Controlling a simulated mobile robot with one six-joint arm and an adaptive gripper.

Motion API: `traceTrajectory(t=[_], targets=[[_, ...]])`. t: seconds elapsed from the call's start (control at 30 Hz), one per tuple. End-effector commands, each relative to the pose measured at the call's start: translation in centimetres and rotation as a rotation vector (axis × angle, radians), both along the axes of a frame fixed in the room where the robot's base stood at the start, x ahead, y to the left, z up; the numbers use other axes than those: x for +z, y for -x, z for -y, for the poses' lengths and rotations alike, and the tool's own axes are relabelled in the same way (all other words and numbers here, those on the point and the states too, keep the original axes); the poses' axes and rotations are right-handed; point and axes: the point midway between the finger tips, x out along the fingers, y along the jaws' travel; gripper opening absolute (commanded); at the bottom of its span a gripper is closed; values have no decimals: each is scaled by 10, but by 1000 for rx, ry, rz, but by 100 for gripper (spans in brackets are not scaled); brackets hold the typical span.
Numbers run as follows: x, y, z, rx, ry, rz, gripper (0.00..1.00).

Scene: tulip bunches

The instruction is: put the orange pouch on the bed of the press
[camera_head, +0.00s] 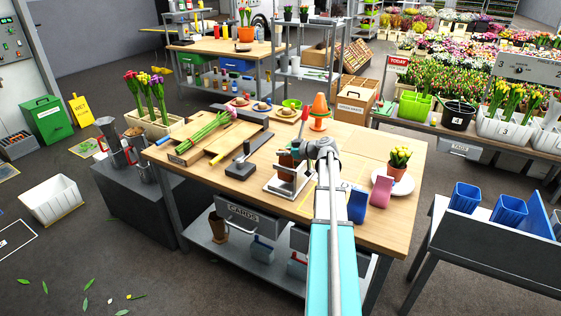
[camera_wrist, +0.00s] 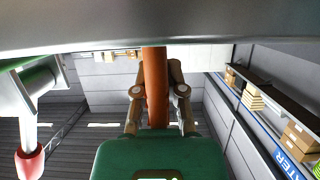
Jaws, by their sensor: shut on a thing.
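The press (camera_head: 291,182) stands near the front middle of the workbench, with a pale base and a red-tipped lever. Its bed is mostly hidden by the press frame and what is in front of it. My gripper (camera_head: 303,154) reaches in at the press from the right. In the wrist view my gripper (camera_wrist: 158,90) is shut on the orange pouch (camera_wrist: 155,75), seen edge-on between the fingers. The orange pouch (camera_head: 285,159) shows partly, brownish, in the press opening. I cannot tell whether it touches the bed. A grey part of the press (camera_wrist: 150,22) spans the top of the wrist view.
An orange cone (camera_head: 320,108) stands behind the press. A black-handled tool (camera_head: 241,165) is left. The press lever's red knob (camera_wrist: 29,163) is close by.

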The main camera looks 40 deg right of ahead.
Motion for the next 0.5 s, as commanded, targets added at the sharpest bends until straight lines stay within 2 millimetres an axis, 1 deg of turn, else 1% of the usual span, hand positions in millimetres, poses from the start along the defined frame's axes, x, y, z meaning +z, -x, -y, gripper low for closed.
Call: traceTrajectory(t=[0.03, 0.2, 0.5], targets=[[-9, 0, 0, 0, 0, 0, 0], [-20, 0, 0, 0, 0, 0, 0], [-21, 0, 0, 0, 0, 0, 0]])
